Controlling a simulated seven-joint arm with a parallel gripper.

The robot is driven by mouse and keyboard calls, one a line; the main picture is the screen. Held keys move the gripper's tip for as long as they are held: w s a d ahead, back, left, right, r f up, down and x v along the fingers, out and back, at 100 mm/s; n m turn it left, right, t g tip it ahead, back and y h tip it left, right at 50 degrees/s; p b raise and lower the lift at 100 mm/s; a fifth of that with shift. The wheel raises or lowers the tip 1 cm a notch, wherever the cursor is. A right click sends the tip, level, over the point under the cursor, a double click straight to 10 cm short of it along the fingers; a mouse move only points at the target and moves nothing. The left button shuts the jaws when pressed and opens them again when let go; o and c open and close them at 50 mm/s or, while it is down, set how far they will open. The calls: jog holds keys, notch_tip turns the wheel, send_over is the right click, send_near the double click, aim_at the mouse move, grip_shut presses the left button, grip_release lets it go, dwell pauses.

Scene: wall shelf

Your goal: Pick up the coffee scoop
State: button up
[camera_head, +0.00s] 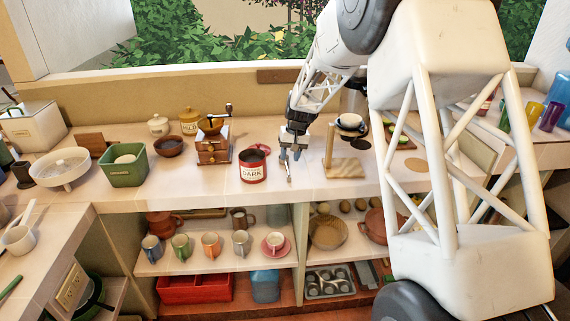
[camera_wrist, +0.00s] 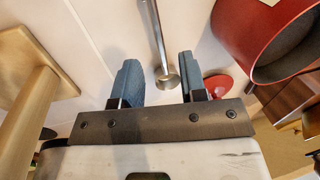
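The coffee scoop (camera_wrist: 158,35) is a thin metal piece with a long handle and a small round end, lying on the pale counter. In the wrist view it runs up from between my fingertips. In the head view the scoop (camera_head: 289,178) shows as a thin sliver just below my gripper (camera_head: 290,152). My gripper, also in the wrist view (camera_wrist: 158,75), is open, with one blue-grey finger on each side of the scoop's round end. Neither finger visibly touches it. I cannot tell the exact height of the fingertips above the counter.
A red canister (camera_head: 253,168) labelled DARK stands just left of my gripper. A red disc (camera_wrist: 220,86) lies beside the right finger. A wooden stand (camera_head: 343,166) holding a cup is close on the right. A coffee grinder (camera_head: 213,148) is further left. The counter's front edge is near.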

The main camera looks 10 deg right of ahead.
jog(key=shift+a+f, duration=0.25)
jog(key=shift+f, duration=0.9)
jog(key=shift+a+f, duration=0.2)
jog(key=shift+f, duration=0.9)
grip_shut()
